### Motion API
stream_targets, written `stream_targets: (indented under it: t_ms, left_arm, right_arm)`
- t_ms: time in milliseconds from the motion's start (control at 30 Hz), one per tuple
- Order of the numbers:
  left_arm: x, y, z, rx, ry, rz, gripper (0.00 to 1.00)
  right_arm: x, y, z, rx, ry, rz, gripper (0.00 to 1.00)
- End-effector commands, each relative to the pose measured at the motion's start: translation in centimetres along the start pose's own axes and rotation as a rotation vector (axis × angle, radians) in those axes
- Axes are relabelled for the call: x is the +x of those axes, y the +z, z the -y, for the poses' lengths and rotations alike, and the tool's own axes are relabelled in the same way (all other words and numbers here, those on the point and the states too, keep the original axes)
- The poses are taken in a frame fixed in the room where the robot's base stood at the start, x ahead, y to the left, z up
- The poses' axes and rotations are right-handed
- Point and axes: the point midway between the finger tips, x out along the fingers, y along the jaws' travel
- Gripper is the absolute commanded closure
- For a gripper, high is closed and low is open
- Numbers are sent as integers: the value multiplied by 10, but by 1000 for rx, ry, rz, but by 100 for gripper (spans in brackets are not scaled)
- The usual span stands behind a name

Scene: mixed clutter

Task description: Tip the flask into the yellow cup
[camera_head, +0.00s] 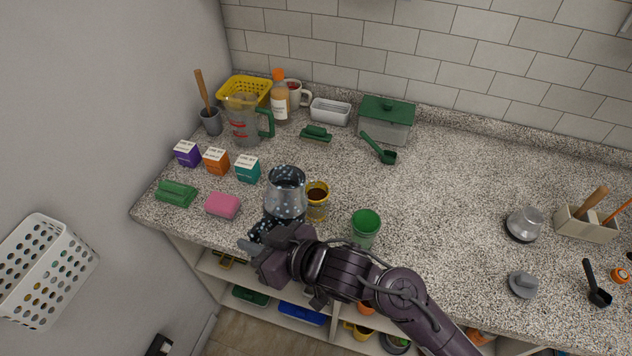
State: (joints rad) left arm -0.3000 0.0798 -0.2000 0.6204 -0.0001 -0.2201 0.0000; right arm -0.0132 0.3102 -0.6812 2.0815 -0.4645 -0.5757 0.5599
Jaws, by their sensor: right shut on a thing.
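The flask (287,198) is a speckled dark and silver vessel with a wide open mouth, and it looks roughly upright. My right gripper (266,236) is shut on its lower front side, near the counter's front edge. The fingers partly hide the flask's base, so I cannot tell whether it touches the counter. The yellow cup (317,207) stands close beside the flask on the right, upright, with something dark inside. My left gripper is not in view.
A green cup (365,225) stands right of the yellow cup. A pink sponge (223,205) and a teal box (247,168) lie to the left. A measuring jug (243,122) and a green-lidded box (385,120) are behind. The counter (450,190) is clear at centre right.

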Motion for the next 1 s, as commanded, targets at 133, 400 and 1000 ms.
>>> stream_targets:
  t_ms: [133, 400, 1000]
  left_arm:
    - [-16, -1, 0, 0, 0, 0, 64]
    - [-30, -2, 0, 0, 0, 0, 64]
    - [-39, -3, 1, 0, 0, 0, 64]
  right_arm:
    - [-5, -13, -1, 67, -29, -8, 100]
    - [-9, -23, -5, 190, -80, -10, 100]
    - [-15, -38, -21, 468, -199, -16, 100]
